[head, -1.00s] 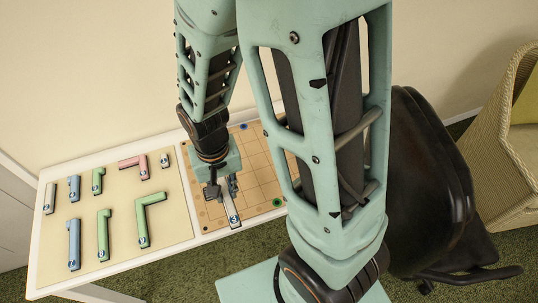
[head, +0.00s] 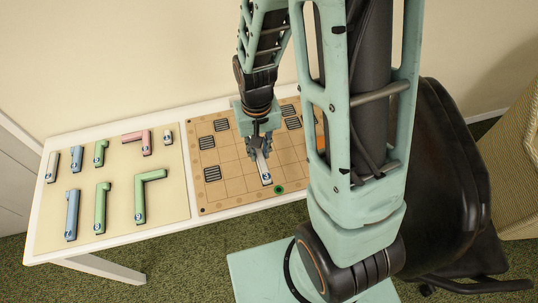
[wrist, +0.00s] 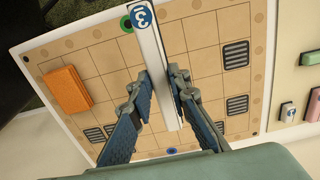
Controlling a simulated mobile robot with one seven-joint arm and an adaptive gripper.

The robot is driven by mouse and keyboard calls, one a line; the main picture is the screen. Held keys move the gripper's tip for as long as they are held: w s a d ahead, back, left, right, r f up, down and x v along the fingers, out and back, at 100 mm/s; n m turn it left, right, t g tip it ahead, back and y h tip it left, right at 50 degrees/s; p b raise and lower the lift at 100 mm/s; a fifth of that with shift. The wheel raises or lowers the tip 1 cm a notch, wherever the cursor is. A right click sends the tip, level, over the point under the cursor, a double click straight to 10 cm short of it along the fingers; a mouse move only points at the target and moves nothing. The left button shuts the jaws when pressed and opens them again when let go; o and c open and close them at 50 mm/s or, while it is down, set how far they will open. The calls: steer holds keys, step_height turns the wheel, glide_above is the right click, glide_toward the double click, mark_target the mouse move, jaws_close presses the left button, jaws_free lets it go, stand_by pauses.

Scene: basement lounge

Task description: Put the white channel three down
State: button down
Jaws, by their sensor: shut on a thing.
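The white channel three (head: 264,168) is a long white bar with a blue round "3" label at its near end. It also shows in the wrist view (wrist: 153,45), running between my fingers. My gripper (head: 258,148) is shut on it, over the gridded wooden board (head: 232,187). In the wrist view my gripper's fingers (wrist: 160,82) flank the bar. The labelled end is close beside a green ring (head: 278,189) on the board's near edge. I cannot tell whether the bar touches the board.
Dark slatted squares (head: 212,174) sit in several cells. An orange block (wrist: 67,90) stands on the board. A blue ring (wrist: 172,151) marks the opposite edge. A beige tray (head: 118,205) at left holds several coloured channels. A black chair (head: 445,190) is at right. Bare cells lie left of the bar.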

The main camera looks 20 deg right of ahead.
steer(key=b, duration=0.3)
glide_above(269, 160)
steer(key=s+a, duration=0.1)
step_height(269, 160, down, 5)
steer(key=shift+s+r, duration=0.1)
steer(key=shift+w+d+f+b, duration=0.35)
steer(key=shift+w+f, duration=0.05)
steer(key=shift+f, duration=0.05)
steer(key=shift+w+d+f+b, duration=0.1)
steer(key=shift+f+b, duration=0.55)
steer(key=shift+f, duration=0.25)
steer(key=shift+w+d+f+b, duration=0.1)
steer(key=shift+f+b, duration=0.55)
steer(key=shift+f, duration=0.25)
steer(key=shift+f, duration=0.25)
steer(key=c, duration=1.8)
jaws_free()
steer(key=shift+r, duration=0.1)
